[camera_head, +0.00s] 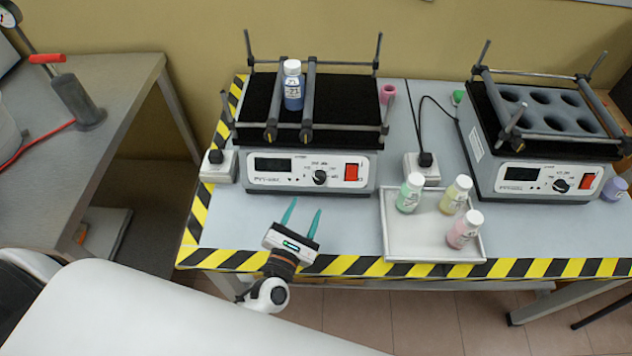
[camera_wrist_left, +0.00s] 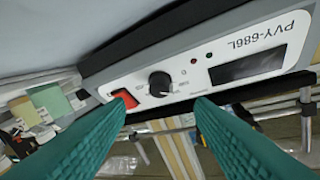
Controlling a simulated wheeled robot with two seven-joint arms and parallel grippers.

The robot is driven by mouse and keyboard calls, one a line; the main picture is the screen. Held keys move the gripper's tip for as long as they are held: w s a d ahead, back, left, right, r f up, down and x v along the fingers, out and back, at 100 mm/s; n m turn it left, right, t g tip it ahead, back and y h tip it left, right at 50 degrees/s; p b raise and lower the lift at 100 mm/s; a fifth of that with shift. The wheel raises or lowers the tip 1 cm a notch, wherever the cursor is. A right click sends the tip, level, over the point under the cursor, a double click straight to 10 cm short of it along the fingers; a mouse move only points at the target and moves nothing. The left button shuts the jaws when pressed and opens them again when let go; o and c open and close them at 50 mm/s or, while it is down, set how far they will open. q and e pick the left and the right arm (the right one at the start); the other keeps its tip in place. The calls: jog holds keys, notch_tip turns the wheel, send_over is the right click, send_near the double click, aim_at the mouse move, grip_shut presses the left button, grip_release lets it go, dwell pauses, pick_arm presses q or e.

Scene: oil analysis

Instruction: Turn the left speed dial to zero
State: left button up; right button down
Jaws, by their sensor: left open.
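The left shaker (camera_head: 310,172) stands on the table, with its black left speed dial (camera_head: 320,177) at the middle of its front panel, between a dark display and a red switch (camera_head: 351,172). In the left wrist view the dial (camera_wrist_left: 160,83) shows beyond my fingertips, near the gap between them. My left gripper (camera_head: 303,212) is open and empty in front of the panel, with its teal fingers pointing towards it and apart from the dial. The dial's exact setting is too small to read. My right gripper is not in view.
A blue-filled bottle (camera_head: 293,88) is held between bars on the left shaker. A white tray (camera_head: 430,230) with three bottles stands right of my left gripper. A second shaker (camera_head: 540,175) stands at the right. The table before the left panel is clear.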

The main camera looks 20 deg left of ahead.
aim_at(318, 183)
pick_arm(q)
jog(key=w+p, duration=0.1)
jog(key=w, duration=0.7)
jog(key=shift+w, duration=0.1)
jog(key=shift+c, duration=0.3)
jog(key=shift+d+f, duration=0.1)
jog(key=c, duration=0.9)
